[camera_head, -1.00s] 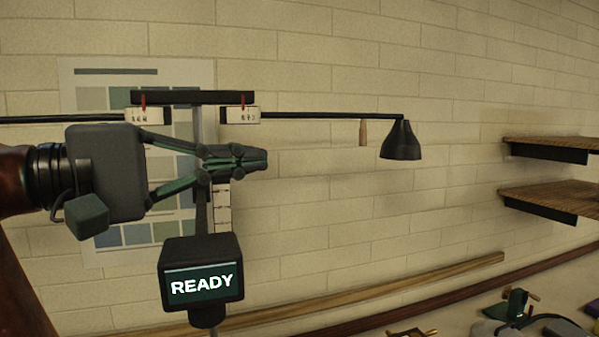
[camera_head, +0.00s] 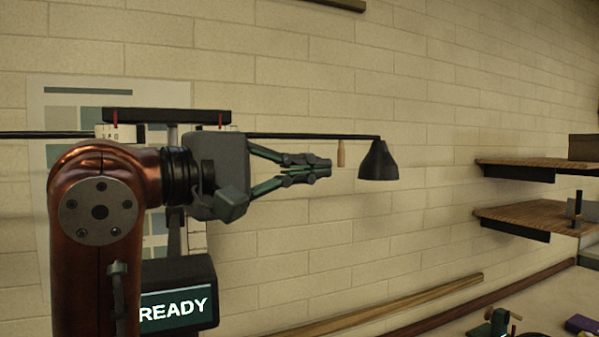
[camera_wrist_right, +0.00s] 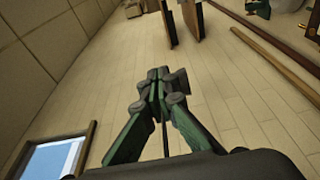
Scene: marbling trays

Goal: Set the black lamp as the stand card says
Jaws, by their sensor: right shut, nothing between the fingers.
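The black lamp (camera_head: 378,162) is a cone shade hanging at the right end of a thin black rod. A wooden handle (camera_head: 341,153) hangs from the rod just left of the shade. My right gripper (camera_head: 328,164) is shut and empty, its tips pointing right, close to the handle in the picture; I cannot tell whether they touch. The shut fingers also show in the right wrist view (camera_wrist_right: 158,80). The stand has a dark crossbar (camera_head: 168,116) and a white marked card (camera_head: 107,132), too small to read. My arm hides much of the stand. My left gripper is out of view.
A dark box with a screen (camera_head: 178,303) reading READY sits low on the stand. Two wooden shelves (camera_head: 535,163) stick out from the brick wall at right. A pale chart (camera_head: 85,83) hangs behind the stand.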

